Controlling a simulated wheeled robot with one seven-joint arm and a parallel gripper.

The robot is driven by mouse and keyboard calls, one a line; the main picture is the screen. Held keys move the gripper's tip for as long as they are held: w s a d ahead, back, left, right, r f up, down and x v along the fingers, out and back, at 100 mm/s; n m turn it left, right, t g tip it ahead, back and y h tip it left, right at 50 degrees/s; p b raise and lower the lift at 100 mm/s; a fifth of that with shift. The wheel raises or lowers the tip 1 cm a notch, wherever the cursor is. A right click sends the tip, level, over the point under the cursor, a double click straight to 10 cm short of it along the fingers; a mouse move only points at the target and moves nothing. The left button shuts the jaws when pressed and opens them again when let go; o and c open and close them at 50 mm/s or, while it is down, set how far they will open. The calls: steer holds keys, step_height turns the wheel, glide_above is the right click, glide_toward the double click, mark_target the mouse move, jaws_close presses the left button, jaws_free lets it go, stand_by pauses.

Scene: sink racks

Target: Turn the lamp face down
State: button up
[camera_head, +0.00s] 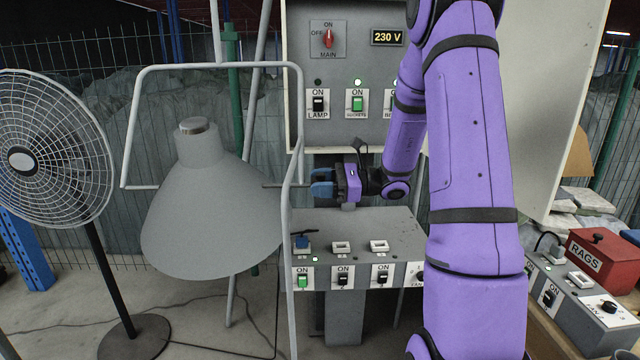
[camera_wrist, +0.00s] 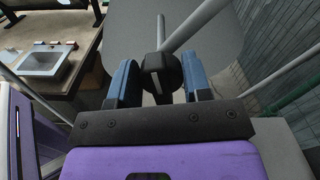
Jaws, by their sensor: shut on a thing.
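The lamp (camera_head: 205,215) is a large grey cone-shaped shade held in a grey tubular yoke (camera_head: 215,67) at left centre in the head view. Its capped neck is at the top and its wide rim at the bottom, so it points mostly downward with a slight tilt. Its open face is hidden. My gripper (camera_head: 320,184) is at the yoke's right side, level with the shade's pivot. In the wrist view its blue fingers are shut on a black knob (camera_wrist: 162,74), with a grey rod and the grey shade (camera_wrist: 195,30) beyond.
A fan (camera_head: 65,150) stands at left. A panel (camera_head: 340,130) with switches is behind my gripper, above a lower switch box (camera_head: 365,230). A red rags box (camera_head: 603,262) sits on the bench at right. Grey yoke tubes stand close to my gripper.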

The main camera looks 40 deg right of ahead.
steer(key=shift+d+m, duration=0.1)
steer(key=shift+m, duration=1.3)
steer(key=o, duration=1.2)
steer(key=v, duration=1)
steer(key=shift+s+d, duration=0.25)
steer(key=shift+d, duration=0.1)
